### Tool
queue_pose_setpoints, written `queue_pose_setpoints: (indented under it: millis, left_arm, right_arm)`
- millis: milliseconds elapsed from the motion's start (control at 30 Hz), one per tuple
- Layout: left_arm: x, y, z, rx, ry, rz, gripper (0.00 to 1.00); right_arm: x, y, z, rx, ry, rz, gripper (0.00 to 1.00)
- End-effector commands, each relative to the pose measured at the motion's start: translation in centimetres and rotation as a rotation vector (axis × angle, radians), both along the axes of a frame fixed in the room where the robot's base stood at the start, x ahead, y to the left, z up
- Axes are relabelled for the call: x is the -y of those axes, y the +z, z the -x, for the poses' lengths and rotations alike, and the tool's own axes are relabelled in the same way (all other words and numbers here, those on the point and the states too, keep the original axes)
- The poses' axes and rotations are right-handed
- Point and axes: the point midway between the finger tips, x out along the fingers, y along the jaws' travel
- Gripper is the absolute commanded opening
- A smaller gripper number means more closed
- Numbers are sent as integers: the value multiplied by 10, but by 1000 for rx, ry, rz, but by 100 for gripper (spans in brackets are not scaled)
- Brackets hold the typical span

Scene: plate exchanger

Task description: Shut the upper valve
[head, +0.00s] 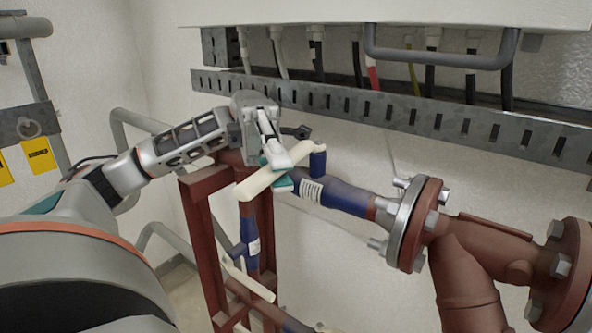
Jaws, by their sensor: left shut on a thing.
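The upper valve (345,196) has a dark blue body with a white label, on a pipe that runs into a flange at right. Its cream lever (256,184) runs slantwise from the blue stem (318,163) at upper right down to the left, at an angle to the pipe. My left gripper (277,172) reaches in from the left and is shut on the lever about midway along it. Its fingers hide that part of the lever. My right gripper is not in view.
A lower blue valve (250,238) with a cream lever (250,281) sits below, beside a dark red frame (203,240). A slotted metal tray (430,122) with cables and a cabinet handle (440,58) hang above. Bolted red flanges (574,268) stand at right.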

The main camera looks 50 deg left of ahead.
Motion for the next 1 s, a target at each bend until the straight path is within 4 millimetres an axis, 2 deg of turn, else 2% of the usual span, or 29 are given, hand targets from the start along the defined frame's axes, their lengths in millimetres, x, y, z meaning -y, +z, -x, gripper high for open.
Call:
queue_pose_setpoints:
  millis: [767, 800, 833, 1000]
  left_arm:
    - [-7, -1, 6, -2, -19, -2, 0]
    - [-7, -1, 6, -2, -19, -2, 19]
    - [-7, -1, 6, -2, -19, -2, 27]
    - [-7, 0, 6, -1, -19, -2, 28]
  right_arm:
    - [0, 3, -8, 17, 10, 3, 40]
    - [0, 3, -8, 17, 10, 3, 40]
    - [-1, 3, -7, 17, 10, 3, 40]
    - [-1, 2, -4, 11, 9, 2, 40]
